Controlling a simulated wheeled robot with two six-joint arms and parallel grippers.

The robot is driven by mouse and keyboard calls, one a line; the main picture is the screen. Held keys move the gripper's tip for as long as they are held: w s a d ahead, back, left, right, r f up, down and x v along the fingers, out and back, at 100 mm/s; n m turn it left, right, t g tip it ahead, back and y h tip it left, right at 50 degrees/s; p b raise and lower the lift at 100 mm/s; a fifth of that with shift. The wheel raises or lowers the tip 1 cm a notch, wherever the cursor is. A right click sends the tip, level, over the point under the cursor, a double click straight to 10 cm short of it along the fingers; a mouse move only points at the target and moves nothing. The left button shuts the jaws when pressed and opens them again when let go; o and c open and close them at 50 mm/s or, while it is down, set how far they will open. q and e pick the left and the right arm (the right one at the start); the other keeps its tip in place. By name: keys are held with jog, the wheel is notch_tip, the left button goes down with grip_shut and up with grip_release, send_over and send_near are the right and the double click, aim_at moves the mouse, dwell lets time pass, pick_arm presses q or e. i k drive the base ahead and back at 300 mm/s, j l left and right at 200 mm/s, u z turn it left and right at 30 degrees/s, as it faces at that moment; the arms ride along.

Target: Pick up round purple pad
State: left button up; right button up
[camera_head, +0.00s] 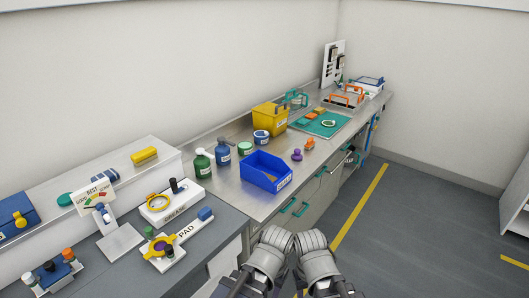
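My two grey arms come up from the bottom centre, close side by side. No gripper fingers can be made out on either one. Both arms are apart from the pad, well to its right.
A white GREASE holder (180,206) and a gauge stand (119,239) are near the pad. A blue bin (266,172), bottles and a small purple knobbed object (297,155) stand on the steel counter. The floor (420,225) at right is clear.

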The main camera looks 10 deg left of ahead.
aim_at(296, 156)
jog(key=i+l, duration=0.2)
jog(key=i, duration=0.25)
jog(key=i+l, duration=0.15)
jog(key=i, duration=0.25)
jog(key=i+l, duration=0.2)
jog(key=i, duration=0.25)
jog(key=i+l+u, duration=0.1)
jog(key=i, duration=0.35)
jog(key=i+l, duration=0.3)
jog(key=i, duration=0.1)
